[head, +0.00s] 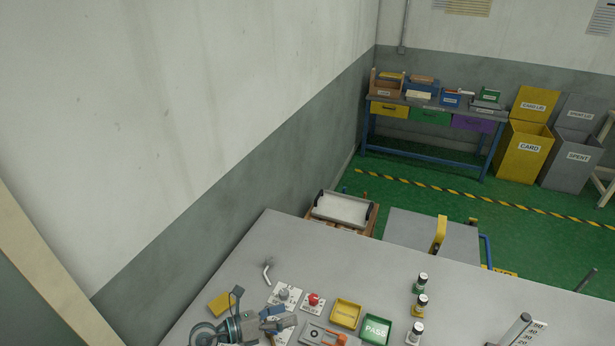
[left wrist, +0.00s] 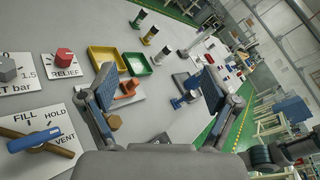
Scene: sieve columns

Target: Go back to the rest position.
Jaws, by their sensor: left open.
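My left gripper (head: 282,318) is low in the head view, over the near left part of the grey table (head: 345,262). In the left wrist view my left gripper (left wrist: 155,72) has its two dark padded fingers spread wide apart, with nothing held between them. The control panel with a blue lever (left wrist: 35,140) marked FILL, HOLD and VENT lies to the left of the fingers in that view. My right gripper is not in view.
A red RELIEF knob (head: 313,299), a yellow tray (head: 346,314) and a green PASS tray (head: 376,329) lie close to the gripper. Small capped bottles (head: 420,304) stand to the right. The wall (head: 200,215) borders the table's left. The table's back middle is clear.

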